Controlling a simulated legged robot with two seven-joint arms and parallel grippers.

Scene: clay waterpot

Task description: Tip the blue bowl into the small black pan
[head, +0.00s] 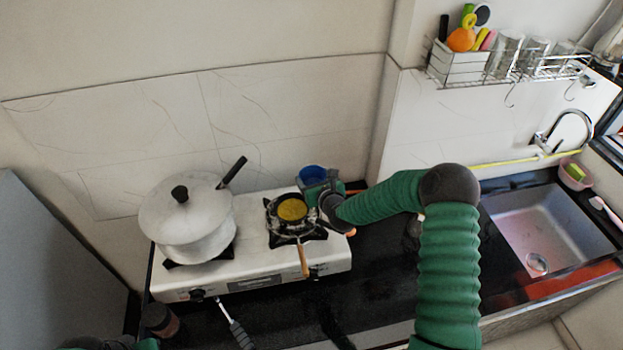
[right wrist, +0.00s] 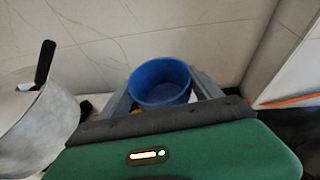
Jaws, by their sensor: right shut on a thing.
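The blue bowl (head: 312,174) is at the back right of the small black pan (head: 291,225), by the stove's right end. My right gripper (head: 322,187) is shut on the bowl. In the right wrist view the bowl (right wrist: 160,82) sits between the two grey fingers, with its open top and blue inside showing. I cannot tell its exact tilt or its height over the stove. The pan rests on the right burner with its wooden handle toward me and something yellow in it. Only a bit of my left arm shows at the bottom left; its gripper is out of view.
A large lidded pot (head: 187,222) stands on the left burner of the white stove (head: 245,262), close to the pan. The wall is just behind. A sink (head: 550,232) is at the right, below a wire rack (head: 505,72) of glasses. A black-handled utensil (head: 241,333) lies in front.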

